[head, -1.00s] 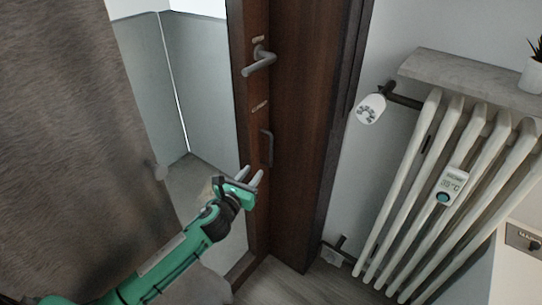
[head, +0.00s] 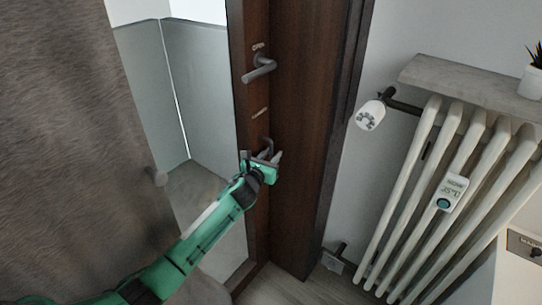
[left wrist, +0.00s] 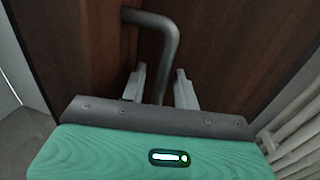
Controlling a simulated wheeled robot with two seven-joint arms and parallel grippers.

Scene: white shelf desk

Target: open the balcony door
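The dark brown wooden balcony door (head: 288,115) has a grey lever handle (head: 260,68) high up and a grey pull handle (head: 267,143) lower on its edge strip. My left gripper (head: 262,158) is at the pull handle and hides its lower part in the head view. In the left wrist view, the bent bar of the pull handle (left wrist: 168,48) runs down between the two pale fingers of the left gripper (left wrist: 161,83). The fingers are apart, with gaps visible beside the bar. My right gripper is not in view.
A white radiator (head: 452,165) with a valve knob (head: 370,115) stands to the right, under a stone shelf (head: 470,83) with a potted plant (head: 533,78). A brown curtain (head: 70,140) hangs at the left, beside the glass.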

